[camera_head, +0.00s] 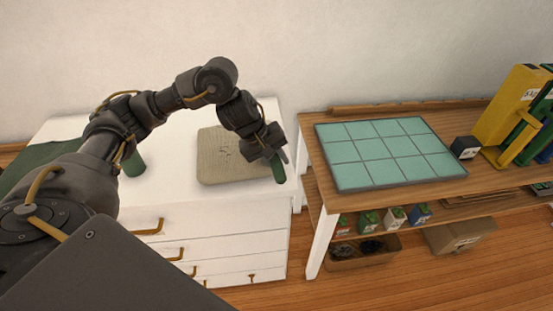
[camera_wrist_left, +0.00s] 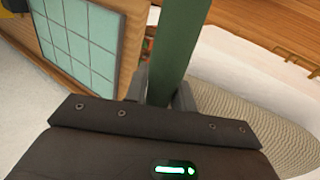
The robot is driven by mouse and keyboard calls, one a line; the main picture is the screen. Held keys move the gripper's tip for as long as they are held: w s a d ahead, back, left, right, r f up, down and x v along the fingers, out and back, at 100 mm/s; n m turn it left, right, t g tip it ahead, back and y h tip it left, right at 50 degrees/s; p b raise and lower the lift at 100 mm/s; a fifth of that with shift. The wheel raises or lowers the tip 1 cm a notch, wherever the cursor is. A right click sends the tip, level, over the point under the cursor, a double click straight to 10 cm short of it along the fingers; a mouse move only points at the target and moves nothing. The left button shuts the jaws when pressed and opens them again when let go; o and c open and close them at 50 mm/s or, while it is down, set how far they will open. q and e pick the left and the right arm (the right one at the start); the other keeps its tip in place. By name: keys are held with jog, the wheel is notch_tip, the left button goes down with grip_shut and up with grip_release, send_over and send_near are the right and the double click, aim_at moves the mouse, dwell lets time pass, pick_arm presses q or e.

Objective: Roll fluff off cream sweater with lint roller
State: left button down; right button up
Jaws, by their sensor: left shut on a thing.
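The cream sweater (camera_head: 222,158) lies folded flat on top of the white chest of drawers; its ribbed knit also shows at the right of the left wrist view (camera_wrist_left: 262,122). Small dark marks show on it in the head view. My left gripper (camera_head: 277,156) is at the sweater's right edge, shut on a green bar, which looks like the lint roller's handle (camera_head: 279,174). The bar runs up between the fingers in the left wrist view (camera_wrist_left: 182,45). The roller head cannot be made out. My right gripper is not in view.
A green cylinder (camera_head: 135,163) and a dark green cloth (camera_head: 42,153) are on the chest (camera_head: 180,185), left of the sweater. To the right, across a narrow gap, a wooden table (camera_head: 310,150) bears a teal gridded mat (camera_head: 375,150), a dark box (camera_head: 465,147) and yellow and green holders.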

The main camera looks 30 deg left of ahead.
pick_arm(q)
jog(key=shift+f, duration=0.1)
jog(key=shift+a, duration=0.1)
jog(key=shift+s+a+b, duration=0.5)
jog(key=shift+s+a, duration=0.1)
jog(key=shift+a, duration=0.05)
jog(key=shift+s+a, duration=0.45)
